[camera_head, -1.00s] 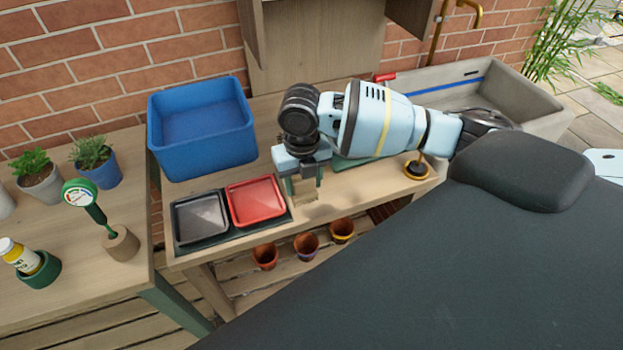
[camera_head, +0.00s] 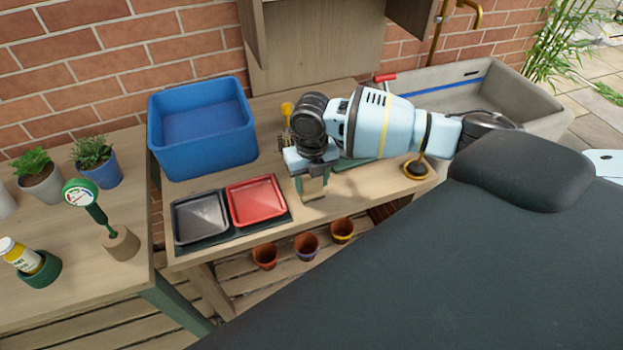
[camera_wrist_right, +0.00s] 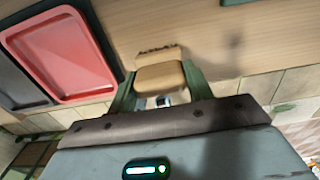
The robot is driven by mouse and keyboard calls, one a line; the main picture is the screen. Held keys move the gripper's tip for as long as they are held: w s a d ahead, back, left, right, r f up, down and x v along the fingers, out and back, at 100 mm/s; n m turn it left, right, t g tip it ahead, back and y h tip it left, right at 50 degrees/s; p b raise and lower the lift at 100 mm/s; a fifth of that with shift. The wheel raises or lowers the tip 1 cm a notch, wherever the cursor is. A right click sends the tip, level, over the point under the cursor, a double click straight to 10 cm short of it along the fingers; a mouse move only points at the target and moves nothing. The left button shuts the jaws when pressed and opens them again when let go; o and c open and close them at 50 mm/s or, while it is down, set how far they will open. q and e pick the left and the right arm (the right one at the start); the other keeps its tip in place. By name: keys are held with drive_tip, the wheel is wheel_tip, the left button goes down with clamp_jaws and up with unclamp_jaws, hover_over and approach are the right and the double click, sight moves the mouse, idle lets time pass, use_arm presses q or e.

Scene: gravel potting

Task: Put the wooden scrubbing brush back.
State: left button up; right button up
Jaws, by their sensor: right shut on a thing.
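My right gripper (camera_head: 311,187) is shut on the wooden scrubbing brush (camera_wrist_right: 160,76). In the right wrist view the brush is a tan block with a darker bristle edge, held between the two green fingers. In the head view only a small tan part of the brush (camera_head: 314,188) shows between the fingers. The gripper points down near the front edge of the wooden bench (camera_head: 270,112), right of the red tray (camera_head: 256,203). The brush seems to be a little above the bench top; the exact gap is unclear. My left gripper is not in view.
A black tray (camera_head: 200,217) stands left of the red one. A blue bin (camera_head: 203,150) is behind them. A green flat thing (camera_head: 347,165) is partly hidden under my arm. A yellow-and-black round item (camera_head: 416,170) stands at right, before the stone sink (camera_head: 530,95).

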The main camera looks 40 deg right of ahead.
drive_tip(key=shift+f, duration=0.1)
drive_tip(key=o, duration=1)
wheel_tip(320, 180, up, 12)
idle(0.5)
